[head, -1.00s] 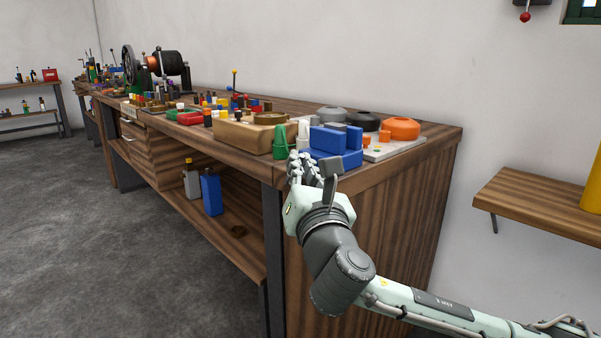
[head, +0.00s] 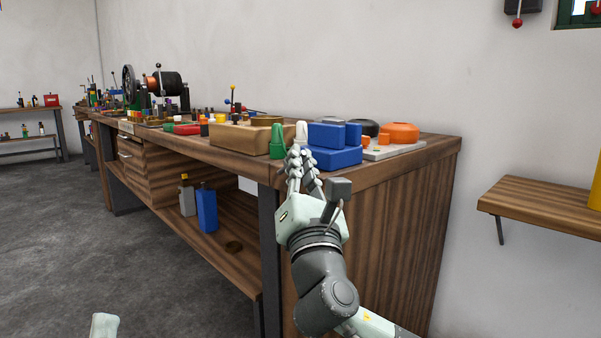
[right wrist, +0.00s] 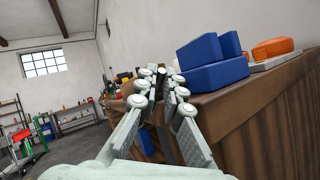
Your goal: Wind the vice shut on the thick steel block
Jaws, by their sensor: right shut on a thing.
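The blue vice (head: 333,157) sits at the near corner of the bench, and its blue body also shows in the right wrist view (right wrist: 214,76). My right gripper (head: 300,160) is just left of the vice at the bench's front edge. In the right wrist view its fingers (right wrist: 158,84) are closed around a small dark piece, which looks like the vice's handle and is mostly hidden. I cannot make out the thick steel block in the jaws from this low angle. Only a pale part of my left arm shows at the bottom left of the head view; its fingers do not show.
The wooden bench (head: 400,172) stands close to my right arm. The floor to the left is clear.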

